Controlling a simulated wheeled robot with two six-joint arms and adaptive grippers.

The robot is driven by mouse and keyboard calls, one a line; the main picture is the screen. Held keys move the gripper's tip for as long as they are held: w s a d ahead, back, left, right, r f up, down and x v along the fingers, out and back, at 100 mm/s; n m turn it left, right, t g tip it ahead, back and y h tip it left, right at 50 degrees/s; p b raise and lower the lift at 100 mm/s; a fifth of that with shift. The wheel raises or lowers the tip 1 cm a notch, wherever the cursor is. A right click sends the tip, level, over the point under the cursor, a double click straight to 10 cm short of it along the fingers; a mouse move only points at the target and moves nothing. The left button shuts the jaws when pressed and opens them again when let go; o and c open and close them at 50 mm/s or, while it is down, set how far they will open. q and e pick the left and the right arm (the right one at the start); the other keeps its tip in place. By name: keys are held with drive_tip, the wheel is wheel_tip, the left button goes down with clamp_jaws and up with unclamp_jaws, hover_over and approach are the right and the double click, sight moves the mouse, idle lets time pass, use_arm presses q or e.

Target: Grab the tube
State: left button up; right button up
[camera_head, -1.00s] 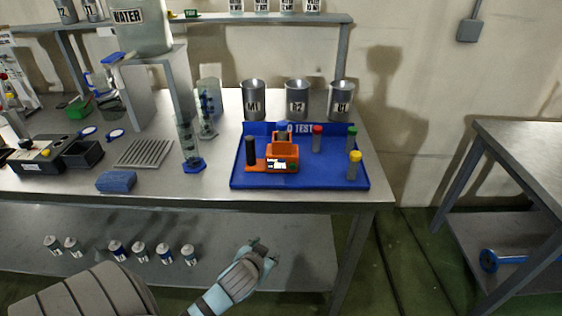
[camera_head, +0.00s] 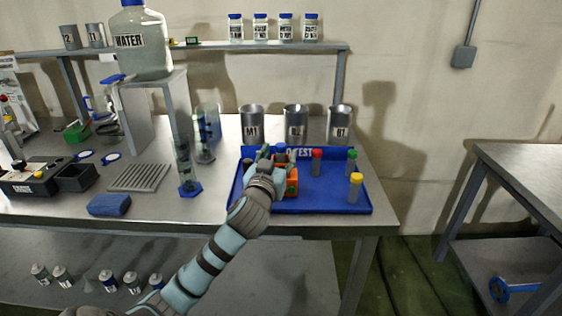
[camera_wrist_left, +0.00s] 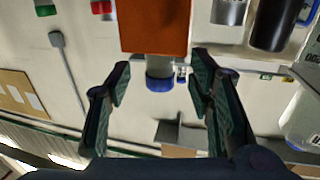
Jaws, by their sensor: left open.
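My left gripper (camera_head: 274,158) is open over the orange device (camera_head: 292,182) on the blue tray (camera_head: 340,202). In the left wrist view, which looks upside down, a tube with a blue cap (camera_wrist_left: 160,83) sticks out of the orange device (camera_wrist_left: 155,28). It lies between the two open fingers (camera_wrist_left: 160,68), with a visible gap on each side. In the head view the gripper covers most of this tube. Tubes with a red cap (camera_head: 317,156), a green cap (camera_head: 351,155) and a yellow cap (camera_head: 355,180) stand on the tray. My right gripper is not in view.
Metal cups (camera_head: 252,126) stand behind the tray. A water bottle (camera_head: 142,45) sits on a raised stand at the left. A glass cylinder (camera_head: 186,165), a ribbed rack (camera_head: 140,177) and a blue sponge (camera_head: 109,205) are left of the tray. Bare tabletop lies between.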

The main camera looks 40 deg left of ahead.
use_arm(q)
drive_tip(key=x, duration=0.3)
drive_tip(key=shift+f, duration=0.1)
clamp_jaws()
